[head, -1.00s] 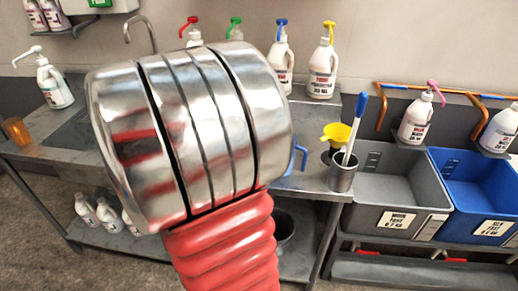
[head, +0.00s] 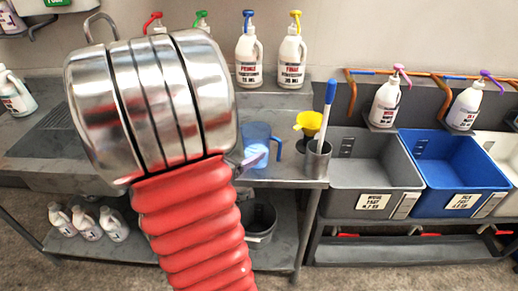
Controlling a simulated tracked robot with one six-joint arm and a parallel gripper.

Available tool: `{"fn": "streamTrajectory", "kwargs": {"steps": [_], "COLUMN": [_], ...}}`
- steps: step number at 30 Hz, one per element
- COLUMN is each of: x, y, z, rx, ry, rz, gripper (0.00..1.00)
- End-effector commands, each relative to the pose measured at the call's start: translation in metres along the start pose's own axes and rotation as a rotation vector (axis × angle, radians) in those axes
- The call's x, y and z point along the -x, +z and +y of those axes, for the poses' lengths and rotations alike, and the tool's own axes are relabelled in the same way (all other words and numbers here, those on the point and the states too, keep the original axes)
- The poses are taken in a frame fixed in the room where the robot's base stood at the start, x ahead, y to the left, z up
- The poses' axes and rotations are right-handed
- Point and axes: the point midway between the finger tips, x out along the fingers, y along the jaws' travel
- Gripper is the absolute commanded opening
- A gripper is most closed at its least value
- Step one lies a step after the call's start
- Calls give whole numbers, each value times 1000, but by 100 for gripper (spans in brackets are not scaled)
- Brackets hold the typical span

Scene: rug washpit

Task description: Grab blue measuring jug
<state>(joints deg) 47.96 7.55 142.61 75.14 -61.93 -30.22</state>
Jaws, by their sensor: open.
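The blue measuring jug (head: 260,138) stands on the steel bench, just right of my arm in the head view. Its handle points right and a paler blue patch shows low on its front. My arm, a silver joint with a red ribbed sleeve, fills the left middle and covers the bench behind it. Only a small grey part of my gripper (head: 243,163) shows past the arm, close to the jug's lower left side. The rest of the gripper is hidden. It is open, and I cannot tell whether it touches the jug.
Pump bottles (head: 292,60) line the back. Grey (head: 365,200) and blue (head: 455,200) tubs are at right. A bucket (head: 260,220) sits below.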

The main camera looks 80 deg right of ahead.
Motion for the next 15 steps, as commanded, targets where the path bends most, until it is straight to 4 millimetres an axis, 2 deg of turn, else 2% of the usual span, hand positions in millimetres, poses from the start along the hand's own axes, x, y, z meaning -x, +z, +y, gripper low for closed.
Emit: {"fn": "streamTrajectory", "kwargs": {"steps": [6, 15], "x": [-23, -27], "y": [0, 0], "z": [0, 0], "rx": [0, 0], "ry": [2, -1], "rz": [0, 0], "gripper": [79, 79]}}
